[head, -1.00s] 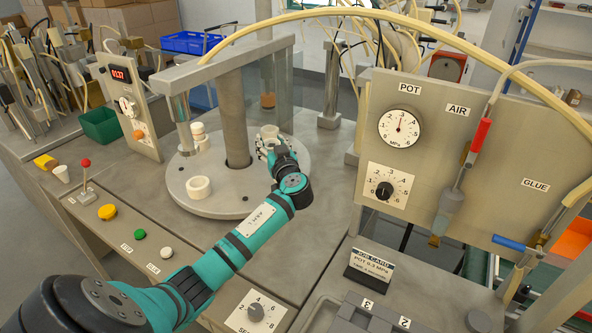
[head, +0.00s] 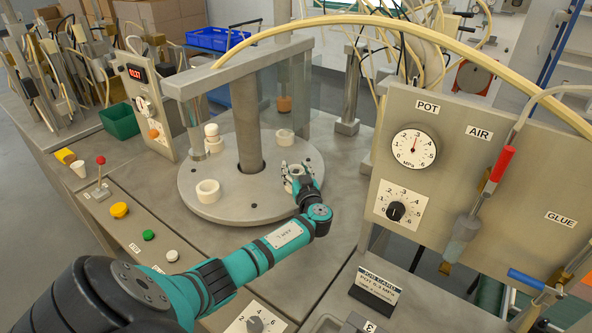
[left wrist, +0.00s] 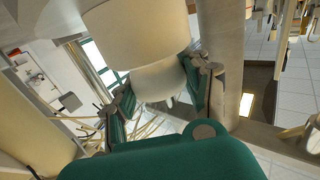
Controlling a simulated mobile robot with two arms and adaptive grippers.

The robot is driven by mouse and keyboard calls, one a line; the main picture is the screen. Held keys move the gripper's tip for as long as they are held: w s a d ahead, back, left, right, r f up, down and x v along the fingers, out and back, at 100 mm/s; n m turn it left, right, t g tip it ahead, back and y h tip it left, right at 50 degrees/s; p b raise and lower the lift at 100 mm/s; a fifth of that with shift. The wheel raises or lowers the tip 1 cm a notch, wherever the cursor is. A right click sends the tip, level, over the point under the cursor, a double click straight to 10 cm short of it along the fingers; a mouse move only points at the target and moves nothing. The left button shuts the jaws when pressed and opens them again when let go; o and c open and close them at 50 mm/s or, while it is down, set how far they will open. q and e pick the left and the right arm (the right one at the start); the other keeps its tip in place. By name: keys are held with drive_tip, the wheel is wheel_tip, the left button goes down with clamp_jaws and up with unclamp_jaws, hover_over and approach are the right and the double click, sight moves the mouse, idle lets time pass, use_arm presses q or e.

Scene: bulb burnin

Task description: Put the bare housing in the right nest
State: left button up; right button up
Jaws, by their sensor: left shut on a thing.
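My left gripper (head: 297,176) is at the right side of the round turntable (head: 235,212), close over its rim. In the left wrist view its fingers (left wrist: 160,88) are shut on a white, rounded piece (left wrist: 158,82), the housing. A wider cream cylinder (left wrist: 130,35) adjoins it at the top of that view. The gripper covers the right nest in the head view, so I cannot tell whether the housing touches it. Cream rings stand at the turntable's front left (head: 207,192) and back (head: 285,136). A white rounded piece (head: 212,132) stands at the left. My right gripper is out of view.
A thick grey post (head: 248,120) rises from the turntable's middle, beneath a metal crossbar (head: 235,68). A clear shield stands behind. The gauge panel (head: 470,190) is at the right. Buttons and a red-knobbed lever (head: 101,170) line the left front.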

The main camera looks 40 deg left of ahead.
use_arm(q)
drive_tip(key=shift+f, duration=0.35)
drive_tip(key=shift+f, duration=0.1)
drive_tip(key=o, duration=1)
